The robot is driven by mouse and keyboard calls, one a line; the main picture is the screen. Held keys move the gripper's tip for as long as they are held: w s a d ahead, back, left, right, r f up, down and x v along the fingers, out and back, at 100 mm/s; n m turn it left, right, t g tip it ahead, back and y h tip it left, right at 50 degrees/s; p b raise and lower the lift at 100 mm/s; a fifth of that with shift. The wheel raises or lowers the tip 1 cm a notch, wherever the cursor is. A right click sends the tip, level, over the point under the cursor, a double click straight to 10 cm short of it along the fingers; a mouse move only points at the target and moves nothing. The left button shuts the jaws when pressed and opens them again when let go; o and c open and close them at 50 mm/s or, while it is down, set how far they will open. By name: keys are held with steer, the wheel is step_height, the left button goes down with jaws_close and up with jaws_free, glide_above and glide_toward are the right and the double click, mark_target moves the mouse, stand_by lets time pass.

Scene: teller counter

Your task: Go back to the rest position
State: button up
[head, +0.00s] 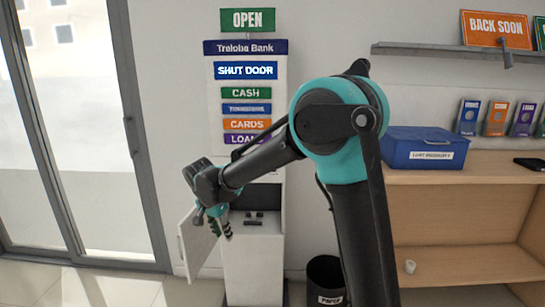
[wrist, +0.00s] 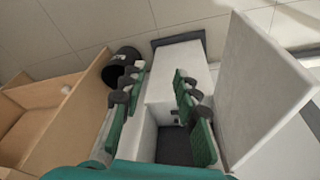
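My gripper (head: 222,224) hangs at the end of my extended arm in the head view, in front of the open compartment of a white cabinet (head: 252,270). In the wrist view the green-padded fingers of my gripper (wrist: 158,82) stand wide apart with nothing between them. Past them are the white cabinet (wrist: 178,72) and its dark opening. The cabinet's white door (head: 197,243) stands swung open at the left; in the wrist view the door (wrist: 262,90) rises close to the right of the fingers. I cannot tell whether the fingers touch the cabinet.
A black bin (head: 325,278) stands on the floor right of the cabinet. A wooden counter (head: 465,200) holds a blue box (head: 423,147) and a black phone-like object (head: 530,163); a small white cup-like item (head: 410,267) sits on its lower shelf. A glass door (head: 75,130) is at left.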

steer(key=s+d+f+n+y, duration=0.1)
steer(key=s+d+n, duration=0.15)
steer(key=d, duration=0.95)
steer(key=s+d+f+n, duration=0.1)
steer(key=s+d, duration=0.2)
steer(key=d, duration=0.9)
steer(key=s+d+f+n+t, duration=0.2)
steer(key=s+d+f, duration=0.3)
steer(key=s+d, duration=0.6)
steer(key=shift+s+d+y, duration=0.3)
steer(key=shift+d+y, duration=0.1)
